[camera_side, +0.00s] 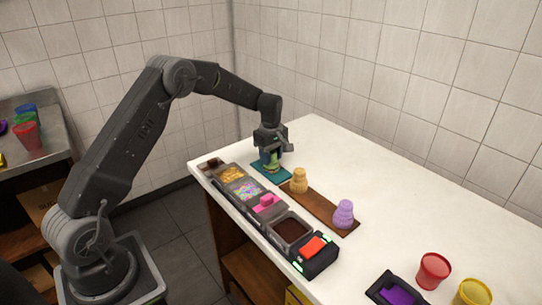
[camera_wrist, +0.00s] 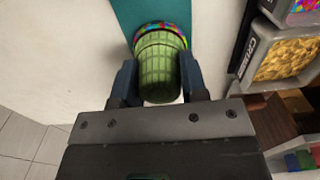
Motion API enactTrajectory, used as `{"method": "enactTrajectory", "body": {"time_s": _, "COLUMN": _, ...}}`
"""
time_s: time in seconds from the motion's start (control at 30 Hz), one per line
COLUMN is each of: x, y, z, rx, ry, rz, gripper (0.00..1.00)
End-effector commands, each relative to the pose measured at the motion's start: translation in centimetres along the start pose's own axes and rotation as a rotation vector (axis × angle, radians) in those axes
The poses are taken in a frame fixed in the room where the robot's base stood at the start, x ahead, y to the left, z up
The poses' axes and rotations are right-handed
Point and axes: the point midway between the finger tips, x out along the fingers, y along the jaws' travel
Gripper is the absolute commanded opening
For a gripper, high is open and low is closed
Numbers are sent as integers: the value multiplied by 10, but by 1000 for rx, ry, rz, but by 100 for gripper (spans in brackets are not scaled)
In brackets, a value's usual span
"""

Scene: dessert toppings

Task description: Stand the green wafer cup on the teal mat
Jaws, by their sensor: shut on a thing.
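The green wafer cup (camera_wrist: 160,68) is between the two fingers of my gripper (camera_wrist: 160,88) in the wrist view, with bright multicoloured bits at its far rim. My gripper is shut on it. In the side view, my gripper (camera_side: 271,150) points down and the green cup (camera_side: 272,167) shows below it, over the teal mat (camera_side: 284,179). The teal mat (camera_wrist: 124,12) also shows beyond the cup in the wrist view. Whether the cup's base touches the mat is hidden.
A brown board (camera_side: 320,207) holds a tan cup (camera_side: 299,180) and a purple cup (camera_side: 343,213) close by. Topping bins (camera_side: 247,190) line the counter's front edge. Red (camera_side: 433,271) and yellow (camera_side: 475,293) cups stand at front right. The counter behind is clear.

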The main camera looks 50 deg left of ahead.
Motion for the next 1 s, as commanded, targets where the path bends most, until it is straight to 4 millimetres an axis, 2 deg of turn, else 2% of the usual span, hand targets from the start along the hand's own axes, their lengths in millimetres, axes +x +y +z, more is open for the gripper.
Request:
{"method": "enactTrajectory", "body": {"time_s": 0.37, "x": 5, "y": 0, "z": 0, "rx": 0, "ry": 1, "rz": 2, "gripper": 26}}
{"method": "enactTrajectory", "body": {"time_s": 0.4, "x": 5, "y": 0, "z": 0, "rx": 0, "ry": 1, "rz": 3, "gripper": 42}}
{"method": "enactTrajectory", "body": {"time_s": 0.63, "x": 5, "y": 0, "z": 0, "rx": 0, "ry": 1, "rz": 2, "gripper": 64}}
{"method": "enactTrajectory", "body": {"time_s": 0.87, "x": 4, "y": 0, "z": 0, "rx": 0, "ry": 1, "rz": 2, "gripper": 65}}
{"method": "enactTrajectory", "body": {"time_s": 1.0, "x": -3, "y": 0, "z": 0, "rx": 0, "ry": 1, "rz": 3, "gripper": 65}}
